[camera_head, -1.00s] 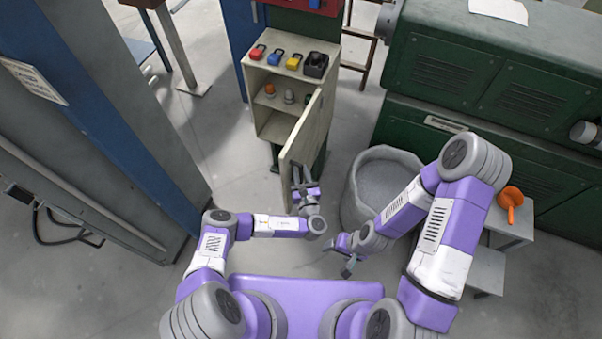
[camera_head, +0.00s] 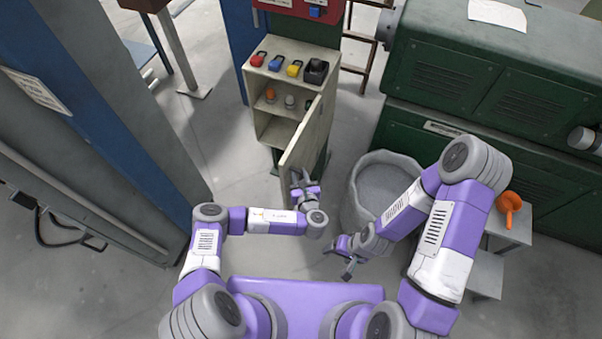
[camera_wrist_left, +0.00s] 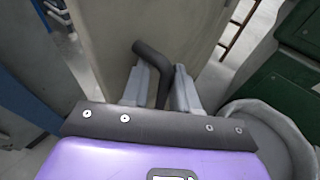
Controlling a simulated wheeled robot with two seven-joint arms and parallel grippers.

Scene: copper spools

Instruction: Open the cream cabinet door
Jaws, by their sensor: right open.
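The cream cabinet (camera_head: 262,122) stands at the upper middle of the head view. Its door (camera_head: 306,135) is swung part-way out toward me, and the shelves inside show. My left gripper (camera_head: 300,184) is at the near part of the door. In the left wrist view, the dark bent handle (camera_wrist_left: 150,55) passes between the fingers of my left gripper (camera_wrist_left: 163,90), which are closed around it. The pale door panel (camera_wrist_left: 110,35) lies just beyond. My right gripper (camera_head: 347,262) is open and empty, low and to the right, apart from the door.
Red, blue, yellow and black items sit on the cabinet top (camera_head: 277,74). Small parts stand on its shelf. A round grey bin (camera_head: 362,190) stands close right of the door. Green machinery (camera_head: 420,140) is at right, a blue-grey column (camera_head: 110,130) at left. Floor between column and door is clear.

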